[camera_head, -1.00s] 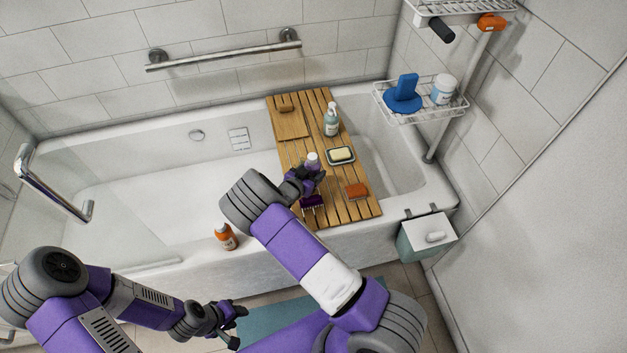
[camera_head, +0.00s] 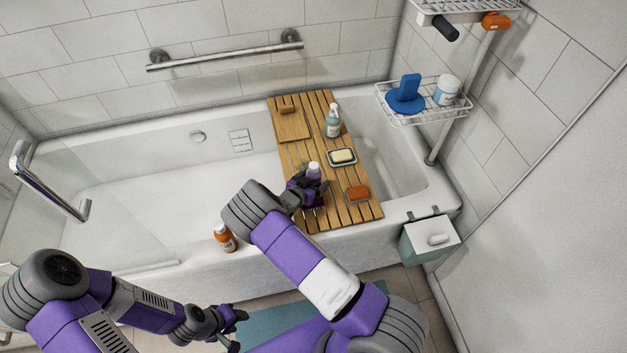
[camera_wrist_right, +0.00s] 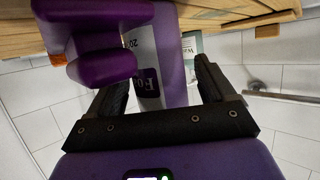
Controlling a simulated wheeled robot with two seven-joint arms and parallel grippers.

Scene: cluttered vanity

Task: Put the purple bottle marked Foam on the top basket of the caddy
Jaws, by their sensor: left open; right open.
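The purple bottle (camera_head: 313,169) with a pale cap stands on the wooden bath board (camera_head: 352,213), partly hidden by my right gripper (camera_head: 310,187). In the right wrist view, which looks upside down, the bottle (camera_wrist_right: 172,62) shows a label starting "Fo". It sits between the spread fingers of my right gripper (camera_wrist_right: 165,88), which is open. A purple object (camera_wrist_right: 100,45) partly covers the bottle and one finger there. The wire caddy's top basket (camera_head: 462,8) is at the upper right. My left gripper (camera_head: 232,326) is open and empty, low in front of the tub.
A pump bottle (camera_head: 333,122), soap dish (camera_head: 342,157) and orange-brown block (camera_head: 358,194) share the board. An orange bottle (camera_head: 225,238) stands on the tub's rim. The lower basket (camera_head: 410,119) holds a blue item (camera_head: 405,95) and white jar (camera_head: 447,91).

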